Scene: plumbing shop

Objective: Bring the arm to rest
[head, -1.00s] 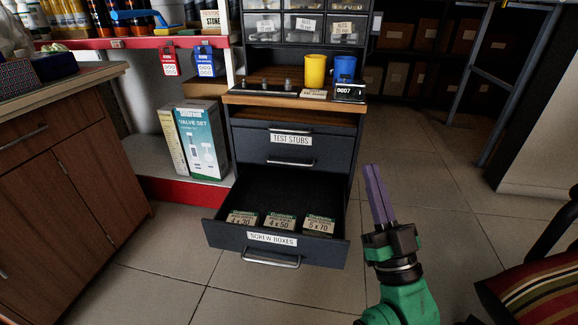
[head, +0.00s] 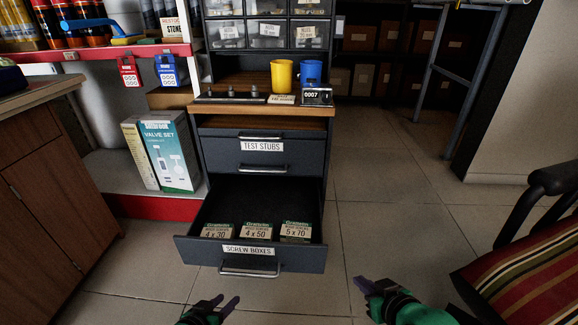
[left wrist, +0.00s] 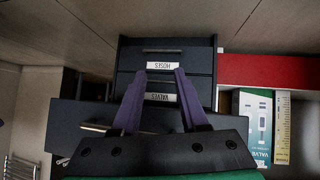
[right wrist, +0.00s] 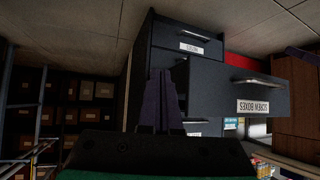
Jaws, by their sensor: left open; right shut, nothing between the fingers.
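My left gripper (head: 217,304) is low at the bottom of the head view, in front of the open drawer. Its fingers are apart and empty, as the left wrist view (left wrist: 160,75) also shows. My right gripper (head: 361,286) is low and to the right of the drawer, over the floor. Its fingers are closed together with nothing between them, also in the right wrist view (right wrist: 160,74). Both grippers look clear of the cabinet. Most of both arms is outside the head view.
The screw boxes drawer (head: 200,250) stands pulled out, with three small boxes (head: 257,230) inside. Yellow (head: 282,76) and blue (head: 311,73) cups stand on the cabinet top. A striped chair (head: 530,275) is at right. Tiled floor (head: 385,215) between is free.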

